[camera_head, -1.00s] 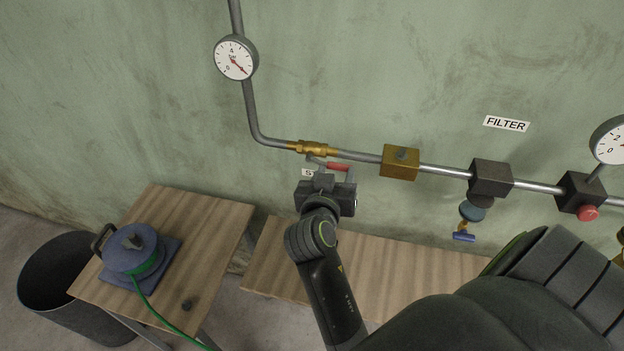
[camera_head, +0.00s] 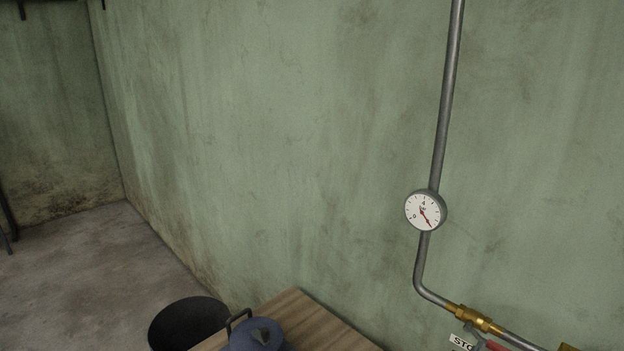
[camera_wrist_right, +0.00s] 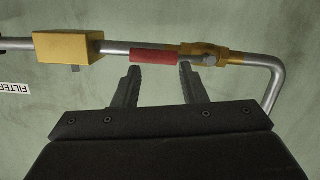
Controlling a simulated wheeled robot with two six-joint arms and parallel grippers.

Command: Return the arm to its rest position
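My right gripper (camera_wrist_right: 160,68) is open in the right wrist view, with its two dark fingers spread apart. A red valve handle (camera_wrist_right: 153,57) lies across the picture just beyond the fingertips, along the grey pipe. I see nothing held between the fingers. I cannot tell whether a fingertip touches the handle. The brass valve body (camera_wrist_right: 203,50) is to the right of the fingers. In the head view the red handle (camera_head: 495,346) is cut off at the bottom edge, below the brass fitting (camera_head: 473,318). Neither arm shows in the head view.
A pressure gauge (camera_head: 424,210) sits on the vertical pipe (camera_head: 447,95) on the green wall. A yellow block (camera_wrist_right: 68,47) is on the pipe.

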